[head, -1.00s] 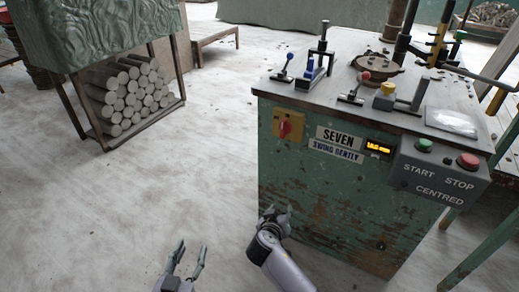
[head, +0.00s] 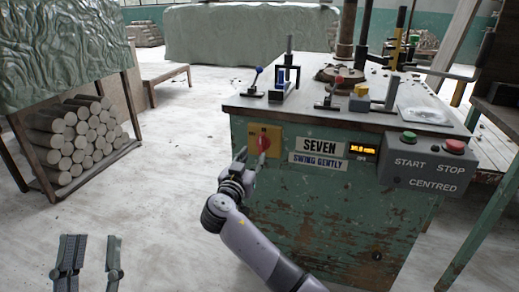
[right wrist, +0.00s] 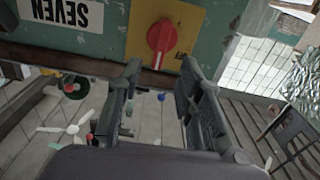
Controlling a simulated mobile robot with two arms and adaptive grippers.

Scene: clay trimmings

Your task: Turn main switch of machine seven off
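The main switch (head: 263,143) of machine seven is a red rotary knob on a yellow plate (head: 255,130), on the green front panel left of the "SEVEN" label (head: 320,146). In the right wrist view the knob (right wrist: 161,37) is large and upside down, its white mark near one end. My right gripper (head: 251,160) is just in front of and below the knob. In the right wrist view its fingers (right wrist: 160,65) are spread and empty, lined up with the knob but apart from it. My left gripper (head: 93,240) is open and empty at lower left.
A grey box with a green START button (head: 409,137) and a red STOP button (head: 454,146) sticks out at the machine's right. Levers (head: 282,78) stand on its top. A rack of clay logs (head: 75,140) stands at left; the floor between is clear.

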